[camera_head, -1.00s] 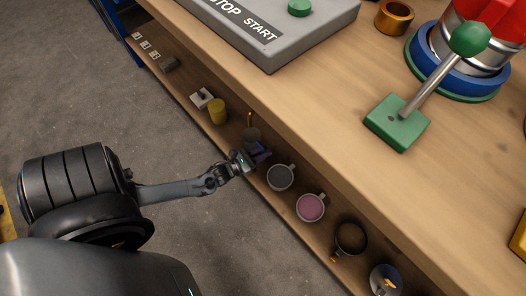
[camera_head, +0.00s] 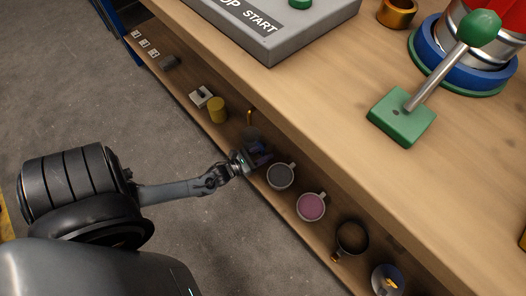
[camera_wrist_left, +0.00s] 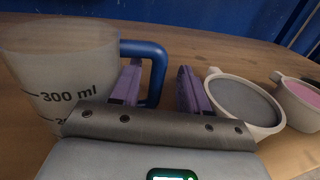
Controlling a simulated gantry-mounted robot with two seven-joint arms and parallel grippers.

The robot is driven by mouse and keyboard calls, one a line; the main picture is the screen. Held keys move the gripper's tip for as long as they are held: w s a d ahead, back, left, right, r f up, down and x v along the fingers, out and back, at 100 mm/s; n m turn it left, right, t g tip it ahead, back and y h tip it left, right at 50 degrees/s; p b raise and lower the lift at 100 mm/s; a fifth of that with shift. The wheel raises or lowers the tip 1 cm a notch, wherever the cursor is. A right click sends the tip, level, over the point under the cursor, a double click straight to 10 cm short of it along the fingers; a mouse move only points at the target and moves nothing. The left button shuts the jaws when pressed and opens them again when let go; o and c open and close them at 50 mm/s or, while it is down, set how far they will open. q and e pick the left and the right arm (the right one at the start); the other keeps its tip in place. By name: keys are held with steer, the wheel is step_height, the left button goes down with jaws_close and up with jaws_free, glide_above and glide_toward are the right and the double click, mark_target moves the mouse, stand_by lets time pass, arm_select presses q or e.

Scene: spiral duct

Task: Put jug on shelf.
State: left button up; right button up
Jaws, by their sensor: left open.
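The jug (camera_wrist_left: 62,70) is a translucent measuring jug with a "300 ml" mark and a blue handle (camera_wrist_left: 158,72). It stands upright on the lower wooden shelf, at the left of the left wrist view. My left gripper (camera_wrist_left: 160,88) is open, with one purple finger on each side of the handle's outer bar as seen there. I cannot tell whether either finger touches it. In the head view my left gripper (camera_head: 256,156) reaches in over the lower shelf from the left, and the jug is small and mostly unclear there. My right gripper is not in view.
A grey-filled mug (camera_head: 281,176) stands close to the gripper's right finger, with a pink-filled mug (camera_head: 311,207) beyond it. A dark mug (camera_head: 352,237) and a yellow cylinder (camera_head: 217,110) are also on the lower shelf (camera_head: 186,84). The bench top (camera_head: 310,110) overhangs it.

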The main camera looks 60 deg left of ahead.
arm_select(q)
steer(key=shift+r, duration=0.2)
steer(key=shift+s+p, duration=0.3)
steer(key=s+p, duration=0.4)
steer(key=s, duration=0.7)
steer(key=w+d+r+n+g+y, duration=0.1)
steer(key=w+n, duration=0.1)
steer(key=n, duration=0.2)
steer(key=w+d+r+n+g, duration=0.1)
steer(key=w+d+n, duration=0.1)
steer(key=w+n, duration=0.1)
steer(key=w+d+r+n+g+y, duration=0.1)
steer(key=w+d+n, duration=0.1)
steer(key=n, duration=0.3)
steer(key=shift+w+d+n+y, duration=0.1)
steer(key=shift+w+n+y, duration=0.2)
steer(key=shift+w, duration=0.1)
steer(key=w+d+r+n+g, duration=0.2)
steer(key=d+r+n+g, duration=0.3)
steer(key=n, duration=0.4)
steer(key=s+d+r+n+g+h, duration=0.1)
steer(key=s+d+r+n+g, duration=0.5)
steer(key=s+r+n, duration=0.4)
steer(key=r+n, duration=0.1)
steer(key=n, duration=0.2)
steer(key=shift+s+d+r+h, duration=0.2)
steer(key=shift+d+r+h, duration=0.05)
steer(key=shift+h, duration=0.15)
